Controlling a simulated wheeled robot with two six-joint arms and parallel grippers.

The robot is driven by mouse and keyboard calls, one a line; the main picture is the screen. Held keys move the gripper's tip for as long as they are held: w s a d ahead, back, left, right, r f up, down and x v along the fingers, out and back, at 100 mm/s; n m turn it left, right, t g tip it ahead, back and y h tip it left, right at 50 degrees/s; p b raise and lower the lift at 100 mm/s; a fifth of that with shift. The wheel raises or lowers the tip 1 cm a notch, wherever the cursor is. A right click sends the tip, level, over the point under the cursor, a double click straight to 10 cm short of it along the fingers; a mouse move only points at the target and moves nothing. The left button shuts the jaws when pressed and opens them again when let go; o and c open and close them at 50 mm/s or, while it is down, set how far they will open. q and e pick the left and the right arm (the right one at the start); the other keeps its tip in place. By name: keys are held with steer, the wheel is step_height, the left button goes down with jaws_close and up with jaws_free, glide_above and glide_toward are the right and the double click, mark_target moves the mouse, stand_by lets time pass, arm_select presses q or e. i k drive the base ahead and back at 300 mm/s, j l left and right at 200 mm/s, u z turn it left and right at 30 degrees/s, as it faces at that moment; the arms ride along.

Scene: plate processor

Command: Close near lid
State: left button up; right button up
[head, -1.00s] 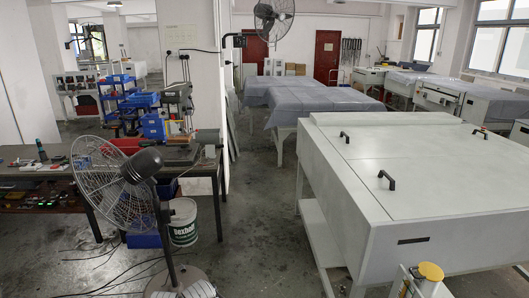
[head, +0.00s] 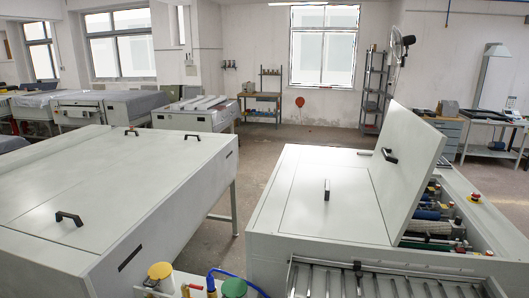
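A white plate processor (head: 270,215) stands at the right in the head view. One of its lids (head: 412,165) is raised and tilted up, with a black handle (head: 389,155) on its face. Rollers, hoses and fittings (head: 432,222) show in the open bay beside it. A second lid (head: 318,205) with a black handle lies flat and shut to the left of the raised one. Neither of my grippers is in view.
A long white machine (head: 110,190) with shut lids fills the left. A grey floor aisle (head: 228,205) runs between the machines. Yellow-capped (head: 160,271) and green-capped (head: 234,288) containers stand at the front. A slatted roller tray (head: 385,283) fronts the processor. A red button (head: 474,196) sits at its right.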

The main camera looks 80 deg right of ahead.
mark_target(408, 150)
steer(key=z, duration=3.65)
